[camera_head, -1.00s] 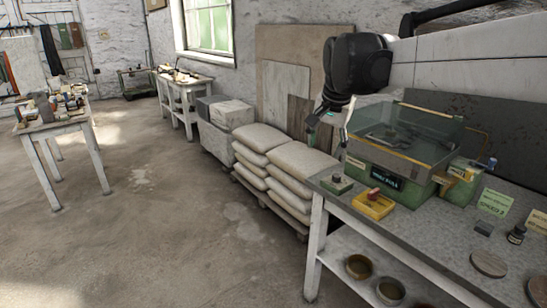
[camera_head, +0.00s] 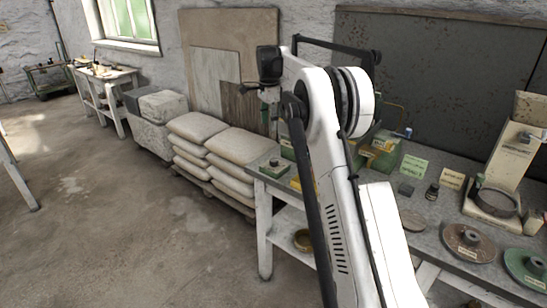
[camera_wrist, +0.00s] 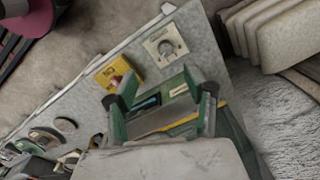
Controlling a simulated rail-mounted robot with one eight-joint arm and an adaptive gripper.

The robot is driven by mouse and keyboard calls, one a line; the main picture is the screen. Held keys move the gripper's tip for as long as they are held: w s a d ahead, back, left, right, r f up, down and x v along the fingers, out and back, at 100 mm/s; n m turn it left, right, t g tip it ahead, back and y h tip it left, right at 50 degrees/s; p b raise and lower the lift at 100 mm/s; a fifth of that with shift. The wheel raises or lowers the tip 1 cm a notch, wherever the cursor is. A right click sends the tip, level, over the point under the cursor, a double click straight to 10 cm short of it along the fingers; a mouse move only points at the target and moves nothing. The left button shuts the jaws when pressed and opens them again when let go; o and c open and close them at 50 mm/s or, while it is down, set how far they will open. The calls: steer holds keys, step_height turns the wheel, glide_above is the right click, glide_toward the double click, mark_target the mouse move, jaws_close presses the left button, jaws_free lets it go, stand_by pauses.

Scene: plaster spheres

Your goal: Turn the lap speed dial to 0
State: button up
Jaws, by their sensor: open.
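My gripper (camera_wrist: 160,96) is open and empty in the wrist view, its two fingers spread above the green lap machine (camera_wrist: 168,114). A round grey knob on a pale square plate (camera_wrist: 166,48) lies beyond the fingertips at the bench corner. It appears to match the small green box with a dark knob (camera_head: 273,166) in the head view. I cannot read which control is the lap speed dial or its setting. In the head view my gripper (camera_head: 269,100) hangs above the bench's left end, apart from the box. My arm hides most of the machine.
Stacked sacks (camera_head: 232,152) stand left of the bench (camera_head: 390,208). Green and cream cards, a small jar (camera_head: 432,191) and round discs (camera_head: 467,241) lie to the right.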

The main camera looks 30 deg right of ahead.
mark_target(274, 159)
steer(key=shift+m+g, duration=0.3)
steer(key=shift+m, duration=0.6)
steer(key=d+f, duration=0.1)
steer(key=f, duration=0.5)
steer(key=w+d+f, duration=0.1)
steer(key=f, duration=0.5)
steer(key=d+f, duration=0.1)
steer(key=f, duration=0.5)
steer(key=shift+w+f+p, duration=0.15)
steer(key=shift+w+p, duration=0.15)
steer(key=shift+w, duration=0.05)
steer(key=c, duration=1.1)
